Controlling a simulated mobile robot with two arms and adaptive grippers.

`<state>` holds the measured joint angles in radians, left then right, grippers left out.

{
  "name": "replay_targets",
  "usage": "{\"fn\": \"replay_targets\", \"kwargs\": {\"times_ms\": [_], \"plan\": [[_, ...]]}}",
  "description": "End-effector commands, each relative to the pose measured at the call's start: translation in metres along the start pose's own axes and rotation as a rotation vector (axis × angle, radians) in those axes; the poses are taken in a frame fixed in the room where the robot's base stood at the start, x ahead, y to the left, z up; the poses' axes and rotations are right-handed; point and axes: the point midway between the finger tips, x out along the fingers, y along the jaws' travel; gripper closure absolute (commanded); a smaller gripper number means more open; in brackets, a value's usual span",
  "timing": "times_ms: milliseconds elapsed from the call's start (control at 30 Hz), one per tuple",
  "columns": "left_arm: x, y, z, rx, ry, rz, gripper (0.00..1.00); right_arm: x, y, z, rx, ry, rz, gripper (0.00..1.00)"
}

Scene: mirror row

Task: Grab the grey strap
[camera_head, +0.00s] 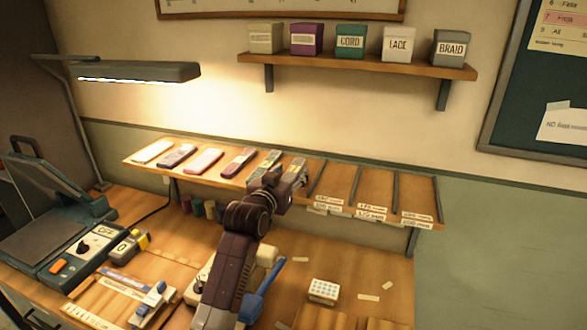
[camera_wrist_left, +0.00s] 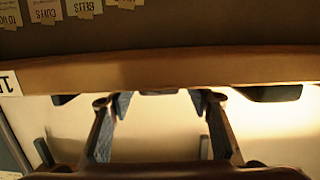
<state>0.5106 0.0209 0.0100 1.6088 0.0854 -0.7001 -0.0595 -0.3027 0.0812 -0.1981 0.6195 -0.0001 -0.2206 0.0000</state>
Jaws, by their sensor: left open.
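Several flat straps lie side by side on the slanted wooden rack (camera_head: 400,190) in the head view. A grey-green strap (camera_head: 265,163) and a grey-tan strap (camera_head: 294,166) lie nearest my gripper; a grey-mauve strap (camera_head: 177,155) lies further left. I cannot tell for sure which is the grey strap. My left gripper (camera_head: 290,182) is at the rack's front edge, partly covering the nearest straps. In the left wrist view its two fingers (camera_wrist_left: 160,100) are spread, with no strap clearly held between them. My right gripper is not in view.
Dividers and front labels (camera_head: 370,212) mark empty slots on the rack's right. A shelf (camera_head: 350,65) with several labelled boxes hangs above. A lamp (camera_head: 140,71) overhangs the left. A machine (camera_head: 60,235), a blue-handled tool (camera_head: 262,292) and a white block (camera_head: 323,291) stand on the bench.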

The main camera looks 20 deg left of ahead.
Motion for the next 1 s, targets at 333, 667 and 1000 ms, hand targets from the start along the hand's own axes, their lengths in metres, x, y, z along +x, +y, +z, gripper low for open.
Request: {"fn": "replay_targets", "kwargs": {"times_ms": [333,667,1000], "plan": [[0.016,0.000,0.001,0.001,0.001,0.000,0.54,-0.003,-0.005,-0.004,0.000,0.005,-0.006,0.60],[0.016,0.000,0.001,0.001,0.000,0.000,0.78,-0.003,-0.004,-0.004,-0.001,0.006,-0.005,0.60],[0.016,0.000,0.001,0.001,0.001,0.000,0.99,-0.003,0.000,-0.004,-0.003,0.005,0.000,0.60]]}}
